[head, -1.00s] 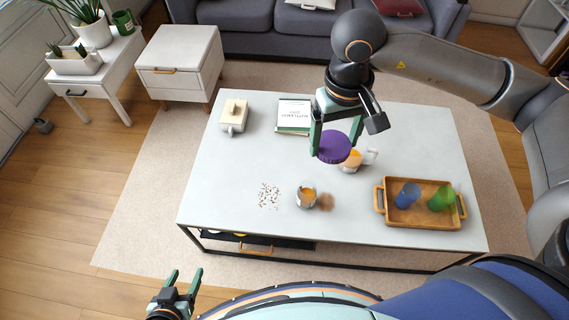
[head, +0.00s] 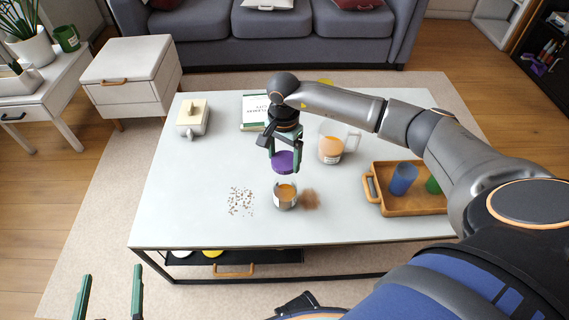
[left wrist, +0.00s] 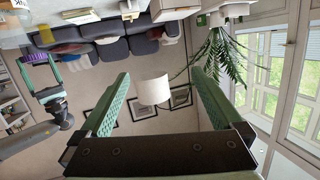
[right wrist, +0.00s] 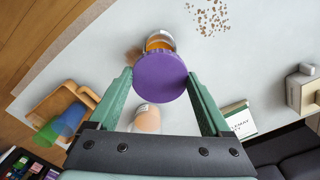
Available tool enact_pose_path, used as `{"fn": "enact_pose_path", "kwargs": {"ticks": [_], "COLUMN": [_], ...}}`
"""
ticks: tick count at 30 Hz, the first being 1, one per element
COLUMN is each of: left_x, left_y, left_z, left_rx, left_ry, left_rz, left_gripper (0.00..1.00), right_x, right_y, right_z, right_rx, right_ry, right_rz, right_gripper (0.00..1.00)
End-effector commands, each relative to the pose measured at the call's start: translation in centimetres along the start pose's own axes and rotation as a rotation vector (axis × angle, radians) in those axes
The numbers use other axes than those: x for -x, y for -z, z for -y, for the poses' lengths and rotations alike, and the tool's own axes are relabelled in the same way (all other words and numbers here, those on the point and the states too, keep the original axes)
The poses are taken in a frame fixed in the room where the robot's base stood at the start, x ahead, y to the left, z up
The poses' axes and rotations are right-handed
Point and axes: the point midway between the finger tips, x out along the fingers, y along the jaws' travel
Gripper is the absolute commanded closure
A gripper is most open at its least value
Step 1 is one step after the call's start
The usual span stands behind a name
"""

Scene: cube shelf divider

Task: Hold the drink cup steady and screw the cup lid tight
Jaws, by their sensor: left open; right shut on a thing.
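The drink cup (head: 285,197) stands upright on the white table with orange liquid inside; it also shows in the right wrist view (right wrist: 160,40). The purple cup lid (head: 285,161) is held by my right gripper (head: 284,168) just above the cup, apart from or barely over its rim; I cannot tell exactly. In the right wrist view the lid (right wrist: 160,77) sits between the fingertips and hides part of the cup. My left gripper (head: 110,290) is open and empty, low at the left in front of the table; its spread fingers show in the left wrist view (left wrist: 160,85).
A glass pitcher (head: 332,146) of orange drink stands behind the cup. A wooden tray (head: 385,207) with blue and green cups is at right. Brown crumbs (head: 240,202) and a brown spill (head: 310,200) flank the cup. A butter-coloured lidded box (head: 193,117) and book (head: 254,110) lie farther back.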

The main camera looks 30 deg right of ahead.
Motion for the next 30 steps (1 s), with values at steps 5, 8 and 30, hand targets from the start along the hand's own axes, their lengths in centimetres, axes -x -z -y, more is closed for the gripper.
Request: {"fn": "enact_pose_path", "kwargs": {"ticks": [5, 8, 30], "left_x": [-0.1, -0.1, 0.2], "left_y": [0.1, 0.1, 6.0], "left_z": [0.0, 0.0, 0.5], "left_rx": [-0.003, -0.003, -0.070], "left_ry": [-0.001, -0.001, 0.009], "left_rz": [-0.011, -0.010, -0.244], "left_gripper": [0.00, 0.00, 0.00], "right_x": [-0.6, -0.5, -1.8], "right_y": [0.3, 0.3, 0.2], "right_z": [0.0, 0.0, 0.0], "right_rx": [-0.024, -0.022, -0.019], "right_ry": [0.002, 0.002, 0.001], "right_rz": [0.000, 0.000, 0.000], "right_gripper": [0.69, 0.69, 0.69]}}
